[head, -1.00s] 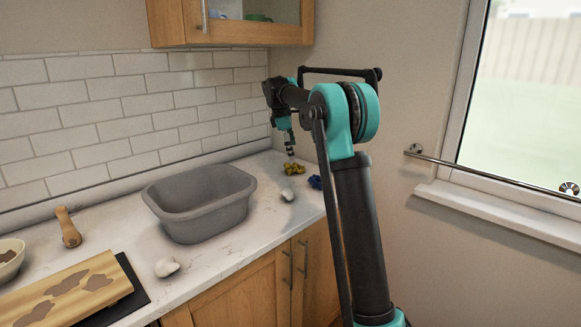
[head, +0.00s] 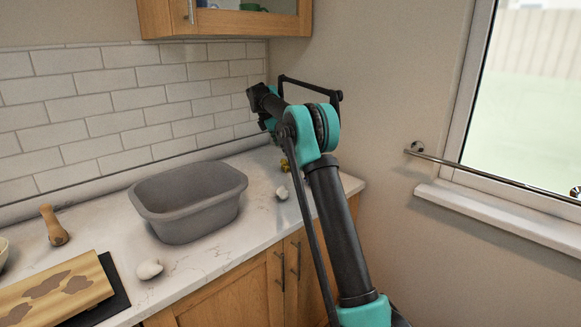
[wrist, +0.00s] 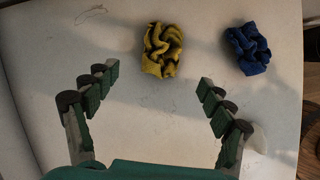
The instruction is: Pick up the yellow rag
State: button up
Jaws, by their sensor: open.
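The yellow rag (wrist: 162,50) is a crumpled cloth on the white counter. In the wrist view it lies beyond my fingertips, between the lines of the two fingers and apart from them. In the head view only a small part of the yellow rag (head: 285,164) shows beside my arm. My gripper (wrist: 157,82) is open and empty, with one finger on each side of the wrist view. In the head view my arm hides the gripper's fingers.
A crumpled blue rag (wrist: 248,48) lies right of the yellow one. A white lump (head: 282,192) sits near the counter's front edge. A grey basin (head: 190,205) stands to the left. A wall cabinet (head: 225,22) hangs above.

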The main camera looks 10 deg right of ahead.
aim_at(289, 161)
jog(key=x, duration=0.9)
jog(key=shift+s+d, duration=0.15)
jog(key=shift+s, duration=0.05)
jog(key=shift+r, duration=0.1)
jog(key=c, duration=0.8)
